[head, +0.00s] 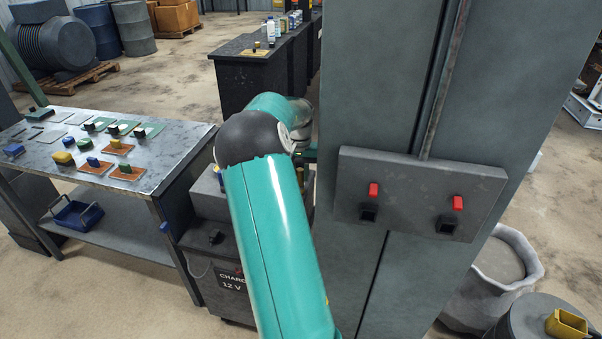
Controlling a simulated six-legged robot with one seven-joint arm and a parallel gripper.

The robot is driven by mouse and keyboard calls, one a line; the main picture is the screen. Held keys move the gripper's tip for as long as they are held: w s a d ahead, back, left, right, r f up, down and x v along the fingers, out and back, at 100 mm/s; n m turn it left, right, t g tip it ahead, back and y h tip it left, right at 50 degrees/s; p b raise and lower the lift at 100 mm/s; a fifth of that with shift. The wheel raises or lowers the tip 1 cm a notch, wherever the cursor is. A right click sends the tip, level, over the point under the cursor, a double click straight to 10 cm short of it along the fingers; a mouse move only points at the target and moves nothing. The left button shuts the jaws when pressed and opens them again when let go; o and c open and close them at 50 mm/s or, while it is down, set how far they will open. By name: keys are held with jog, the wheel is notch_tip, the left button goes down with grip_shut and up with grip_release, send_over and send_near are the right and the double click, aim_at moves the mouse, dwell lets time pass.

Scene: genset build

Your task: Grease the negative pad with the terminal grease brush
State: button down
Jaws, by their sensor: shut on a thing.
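My teal arm reaches forward past the left edge of a tall grey cabinet (375,80) and bends at a dark elbow. Its wrist end is beside the cabinet's edge, above the charger area. My gripper's fingers do not show; the arm and the cabinet hide them. I cannot make out the terminal grease brush or the negative pad. A small yellowish part (300,176) shows between my arm and the cabinet, but I cannot tell what it is.
A dark charger cart (212,262) labelled 12 V stands left of my arm. A metal workbench (150,180) with colored blocks and pads is further left. A grey panel (350,195) with two red-topped parts is on the cabinet. A black counter (245,75) stands behind.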

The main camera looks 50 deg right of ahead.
jog(key=shift+w+a, duration=0.4)
jog(key=shift+w, duration=0.5)
jog(key=shift+w+a, duration=0.35)
jog(key=shift+w, duration=0.55)
jog(key=shift+w+a, duration=0.4)
jog(key=shift+w, duration=0.5)
jog(key=shift+s+d+f, duration=0.1)
jog(key=shift+s+d, duration=0.3)
jog(key=shift+s, duration=0.55)
jog(key=shift+s+d+r, duration=0.1)
jog(key=shift+s+d, duration=0.3)
jog(key=shift+s, duration=0.6)
jog(key=shift+s+d+f, duration=0.1)
jog(key=shift+s+d, duration=0.3)
jog(key=shift+s, duration=0.55)
jog(key=shift+a, duration=0.1)
jog(key=shift+w+a+r, duration=0.1)
jog(key=shift+w+a, duration=0.2)
jog(key=shift+w, duration=0.45)
jog(key=shift+w+a+r, duration=0.1)
jog(key=shift+w+a, duration=0.2)
jog(key=shift+w, duration=0.45)
jog(key=shift+w+a+f, duration=0.1)
jog(key=shift+w+a, duration=0.2)
jog(key=shift+w, duration=0.4)
jog(key=shift+w+a+f, duration=0.1)
jog(key=shift+w+a, duration=0.2)
jog(key=shift+w, duration=0.35)
jog(key=shift+s, duration=0.1)
